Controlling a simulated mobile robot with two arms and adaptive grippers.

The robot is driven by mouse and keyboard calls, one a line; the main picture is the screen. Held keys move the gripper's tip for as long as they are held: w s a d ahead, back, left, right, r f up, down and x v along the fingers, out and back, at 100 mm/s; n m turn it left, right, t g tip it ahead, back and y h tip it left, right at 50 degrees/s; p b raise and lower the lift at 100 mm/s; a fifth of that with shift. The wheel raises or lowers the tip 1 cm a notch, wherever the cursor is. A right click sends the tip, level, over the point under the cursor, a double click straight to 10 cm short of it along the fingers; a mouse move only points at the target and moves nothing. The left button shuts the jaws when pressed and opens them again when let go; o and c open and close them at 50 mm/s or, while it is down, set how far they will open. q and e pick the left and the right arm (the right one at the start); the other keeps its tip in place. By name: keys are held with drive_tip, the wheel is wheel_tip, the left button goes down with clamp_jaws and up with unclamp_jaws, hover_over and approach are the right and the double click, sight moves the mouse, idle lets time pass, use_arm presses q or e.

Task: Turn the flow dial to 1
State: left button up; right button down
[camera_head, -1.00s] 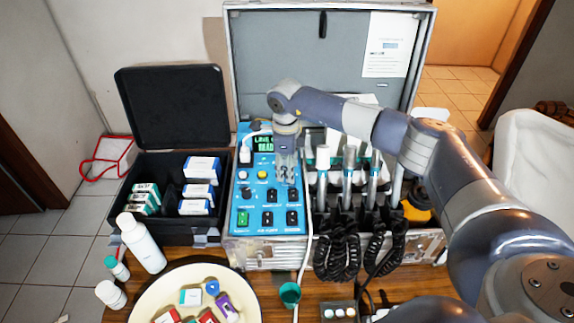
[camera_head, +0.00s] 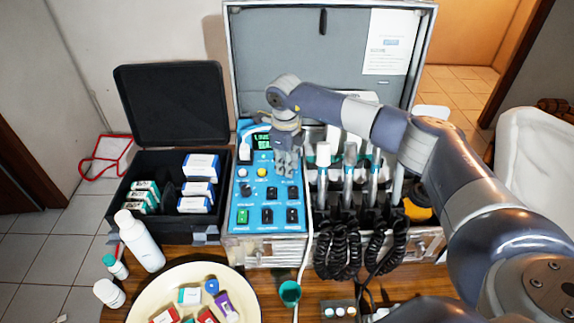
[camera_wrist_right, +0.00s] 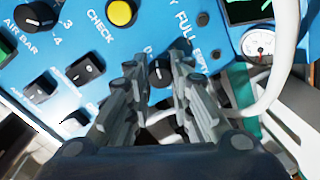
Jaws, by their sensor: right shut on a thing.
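The blue control panel (camera_head: 256,205) stands in the open silver case on the table. My right gripper (camera_head: 287,172) reaches down from above onto its right part, below the small display (camera_head: 262,142). In the right wrist view, the gripper's fingers (camera_wrist_right: 163,70) are closed around a dark knob (camera_wrist_right: 158,73) on the panel, which looks like the flow dial. The fingers cover most of it and its scale, so I cannot read its setting. My left gripper is not in view.
A yellow button (camera_wrist_right: 121,12) and the black air dial (camera_wrist_right: 35,18) are close by, with rocker switches (camera_wrist_right: 85,66) below. A white tube (camera_head: 307,190) runs beside the gripper. Dental handpieces (camera_head: 350,170) stand right. The black box (camera_head: 175,110) is left.

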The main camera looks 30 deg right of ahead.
drive_tip(key=m+b, duration=0.1)
drive_tip(key=m, duration=0.3)
drive_tip(key=shift+m, duration=0.3)
drive_tip(key=m, duration=0.4)
drive_tip(key=shift+w+b, duration=0.1)
drive_tip(key=shift+b, duration=0.25)
drive_tip(key=shift+m, duration=0.3)
drive_tip(key=shift+r, duration=0.1)
drive_tip(key=c, duration=1.4)
unclamp_jaws()
wheel_tip(320, 180, up, 12)
drive_tip(key=shift+s+a, duration=0.2)
drive_tip(key=shift+a, duration=0.1)
